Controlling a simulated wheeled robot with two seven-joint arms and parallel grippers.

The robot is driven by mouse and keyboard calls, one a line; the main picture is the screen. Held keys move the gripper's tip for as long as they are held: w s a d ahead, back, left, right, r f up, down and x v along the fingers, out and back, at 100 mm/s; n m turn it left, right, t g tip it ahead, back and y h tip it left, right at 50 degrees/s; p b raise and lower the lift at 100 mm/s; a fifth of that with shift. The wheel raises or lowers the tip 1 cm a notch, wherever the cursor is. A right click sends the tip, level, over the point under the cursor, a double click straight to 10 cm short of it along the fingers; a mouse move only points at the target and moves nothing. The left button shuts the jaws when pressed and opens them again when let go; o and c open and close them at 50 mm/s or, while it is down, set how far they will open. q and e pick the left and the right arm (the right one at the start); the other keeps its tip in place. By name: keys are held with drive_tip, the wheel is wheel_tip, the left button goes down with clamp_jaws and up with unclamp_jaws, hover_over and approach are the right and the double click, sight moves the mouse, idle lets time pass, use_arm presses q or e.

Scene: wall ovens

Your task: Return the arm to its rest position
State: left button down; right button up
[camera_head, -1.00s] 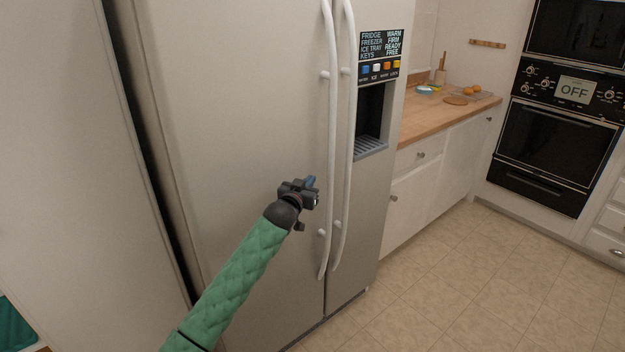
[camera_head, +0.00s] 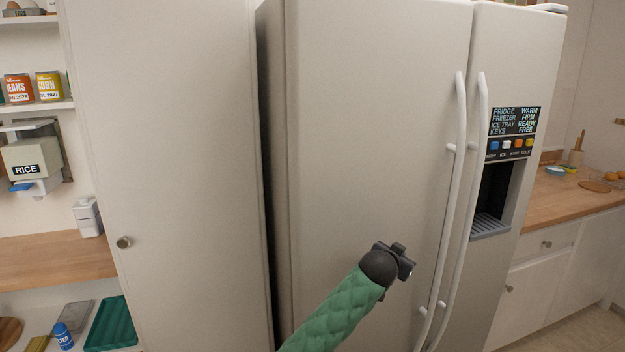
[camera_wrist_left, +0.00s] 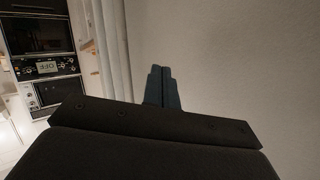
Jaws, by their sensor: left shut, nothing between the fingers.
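My left arm (camera_head: 338,314), in a green quilted sleeve, comes up from the bottom of the head view. My left gripper (camera_head: 403,262) is in front of the closed left fridge door (camera_head: 365,130), left of the white door handles (camera_head: 456,190). It looks apart from the handles; whether it touches the door I cannot tell. In the left wrist view the fingers (camera_wrist_left: 163,88) are together with nothing between them, beside the pale door surface (camera_wrist_left: 240,70). My right gripper is in neither view.
A tall pale cabinet door (camera_head: 165,180) stands left of the fridge. Open shelves with cans (camera_head: 48,87) and a rice dispenser (camera_head: 32,165) are at the far left. A wooden counter (camera_head: 575,201) is at the right. The wall ovens (camera_wrist_left: 45,70) show in the left wrist view.

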use_arm(q)
drive_tip(key=s+a+r+n+y, duration=0.1)
drive_tip(key=s+a+n+y, duration=0.3)
drive_tip(key=a, duration=0.7)
drive_tip(key=s+a+f+n+g+y, duration=0.1)
drive_tip(key=s+a+f+g, duration=0.3)
drive_tip(key=s+a+f, duration=1.2)
drive_tip(key=s+a+f+g, duration=0.2)
drive_tip(key=s+a+f, duration=0.2)
drive_tip(key=s+f, duration=0.3)
drive_tip(key=s+a+f+n+g, duration=0.1)
drive_tip(key=s+a+f, duration=0.3)
drive_tip(key=s, duration=1.1)
drive_tip(key=s+a+f+n+g+y, duration=0.1)
drive_tip(key=s+a+f+g, duration=0.2)
drive_tip(key=s+f, duration=0.7)
drive_tip(key=shift+s+a+f, duration=0.4)
drive_tip(key=shift+s+a, duration=0.4)
drive_tip(key=shift+a, duration=0.1)
